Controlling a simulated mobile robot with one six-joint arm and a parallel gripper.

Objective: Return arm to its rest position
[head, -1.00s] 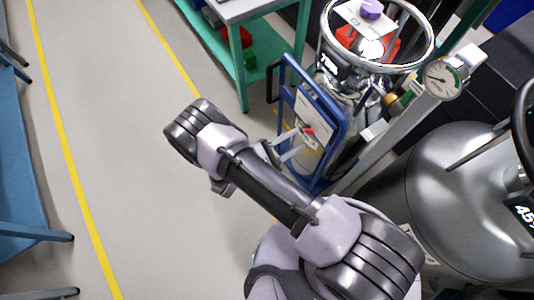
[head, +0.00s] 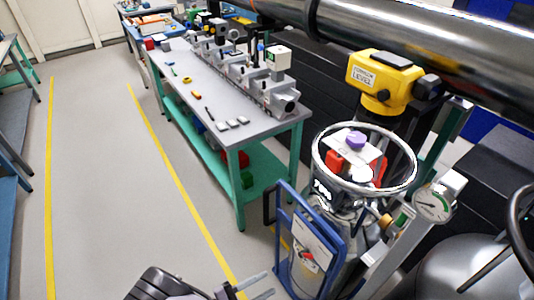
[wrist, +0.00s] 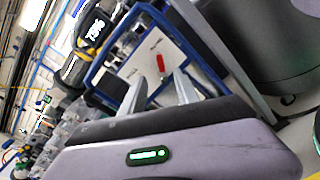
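My gripper (head: 262,284) shows at the bottom edge of the head view, with part of my dark wrist beside it. Its two pale fingers point right, toward the blue-framed panel (head: 285,237). In the wrist view the fingers of my gripper (wrist: 160,88) stand apart with nothing between them. Behind them is the same blue-framed panel (wrist: 128,70), with a white face and a red part. Most of my arm is outside the head view.
A steel dewar with a ring handle (head: 365,190) stands behind the panel, with a gauge (head: 433,204) to its right. A green-legged bench (head: 205,95) carries instruments. A yellow level (head: 382,78) stands by a large pipe (head: 420,40). Grey floor (head: 110,190) at left is clear.

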